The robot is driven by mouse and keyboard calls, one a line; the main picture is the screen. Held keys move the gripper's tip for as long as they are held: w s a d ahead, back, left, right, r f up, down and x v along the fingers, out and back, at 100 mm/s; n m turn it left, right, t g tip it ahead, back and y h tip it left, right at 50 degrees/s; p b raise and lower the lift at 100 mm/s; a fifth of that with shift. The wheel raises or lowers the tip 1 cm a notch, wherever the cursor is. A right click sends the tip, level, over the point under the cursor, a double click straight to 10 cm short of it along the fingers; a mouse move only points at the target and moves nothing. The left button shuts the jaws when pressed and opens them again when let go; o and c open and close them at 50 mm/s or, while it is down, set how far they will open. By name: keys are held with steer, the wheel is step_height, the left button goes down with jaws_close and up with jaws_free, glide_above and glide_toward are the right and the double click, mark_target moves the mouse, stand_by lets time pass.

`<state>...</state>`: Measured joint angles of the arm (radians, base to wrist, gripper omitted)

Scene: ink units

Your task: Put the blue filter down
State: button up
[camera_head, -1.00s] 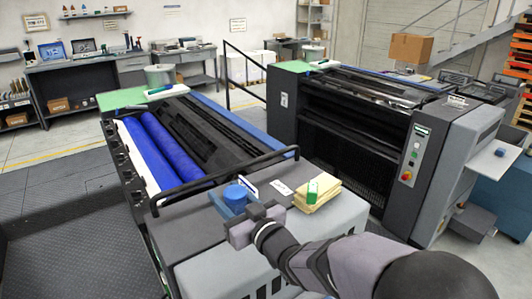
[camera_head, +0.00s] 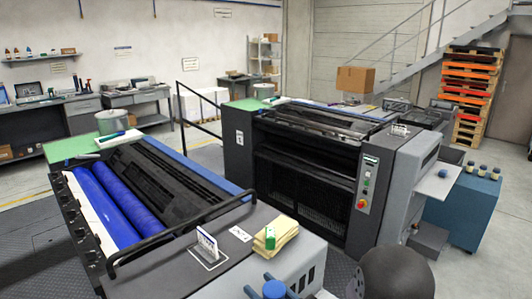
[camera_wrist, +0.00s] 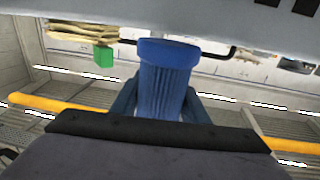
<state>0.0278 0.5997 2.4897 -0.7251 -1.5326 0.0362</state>
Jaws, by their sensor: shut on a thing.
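The blue filter (camera_wrist: 166,85) is a ribbed cylinder with a smooth, wider cap. In the wrist view it stands between the two blue fingers of my gripper (camera_wrist: 160,104), which is shut on it. In the head view only the top of the filter (camera_head: 274,289) shows at the bottom edge, with my blue fingers (camera_head: 262,283) beside it. There it appears just off the front of the near grey ink unit (camera_head: 225,270). Its lower end is hidden, and I see no surface under it.
A stack of yellowish cloths (camera_head: 276,236) with a green block (camera_head: 270,240) lies on the near unit, beside a white standing card (camera_head: 207,246). A second press unit (camera_head: 300,170) stands behind. A blue cabinet (camera_head: 462,215) at the right carries several small jars (camera_head: 483,170).

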steer(key=d+f+m+t+h+b, duration=0.4)
steer(key=d+f+m+h, duration=0.4)
steer(key=d+f+h, duration=0.3)
steer(key=d+f, duration=0.4)
steer(key=shift+d+h, duration=0.15)
steer(key=shift+h, duration=0.15)
steer(key=shift+w, duration=0.1)
